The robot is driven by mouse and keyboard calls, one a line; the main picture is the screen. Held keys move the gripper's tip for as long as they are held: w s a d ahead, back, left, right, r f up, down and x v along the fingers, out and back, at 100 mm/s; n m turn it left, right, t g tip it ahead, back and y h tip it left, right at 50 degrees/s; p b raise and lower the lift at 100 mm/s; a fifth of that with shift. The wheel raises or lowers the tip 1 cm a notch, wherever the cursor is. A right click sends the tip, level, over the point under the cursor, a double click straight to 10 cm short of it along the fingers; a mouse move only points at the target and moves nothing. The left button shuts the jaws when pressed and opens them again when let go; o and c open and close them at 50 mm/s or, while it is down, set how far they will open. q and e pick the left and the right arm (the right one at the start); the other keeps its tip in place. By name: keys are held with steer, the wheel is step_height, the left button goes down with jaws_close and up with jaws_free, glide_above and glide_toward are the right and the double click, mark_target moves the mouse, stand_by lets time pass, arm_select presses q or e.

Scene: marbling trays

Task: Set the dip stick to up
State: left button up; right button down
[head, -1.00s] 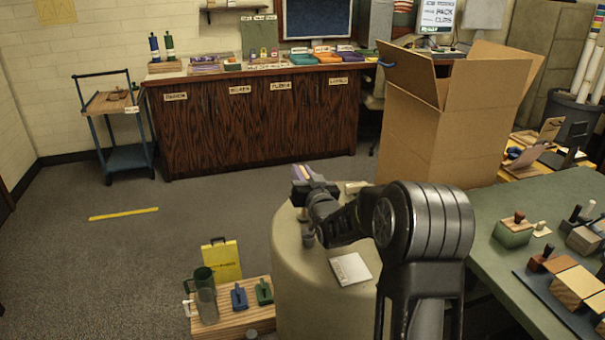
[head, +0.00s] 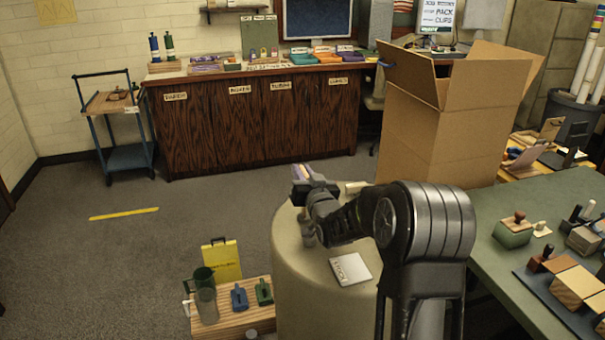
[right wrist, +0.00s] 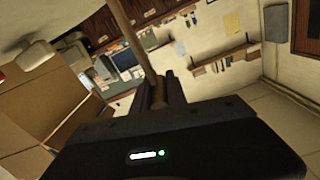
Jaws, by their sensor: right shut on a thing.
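My right gripper (head: 306,187) is over the far left part of a pale round-topped stand, with its arm reaching in from the lower right. In the right wrist view its fingers (right wrist: 160,92) are shut on a thin brown stick, the dip stick (right wrist: 134,40). The stick runs from between the fingers away to the top edge, leaning left in that picture. Its far end is out of frame. In the head view I cannot make out the stick against the dark gripper. My left gripper is in neither view.
The pale stand (head: 295,262) holds a white labelled card (head: 350,269). A big open cardboard box (head: 440,140) is behind it. A green table (head: 490,205) with stamps and blocks is on the right. Open floor lies left.

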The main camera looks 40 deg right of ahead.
step_height(320, 180, up, 29)
steer(key=p, duration=0.7)
steer(key=shift+p, duration=0.4)
steer(key=shift+f, duration=0.15)
steer(key=c, duration=1.3)
jaws_free()
steer(key=shift+f, duration=0.1)
steer(key=v, duration=0.7)
steer(key=shift+s+a+b, duration=0.15)
steer(key=shift+s+b, duration=0.2)
steer(key=shift+s, duration=0.05)
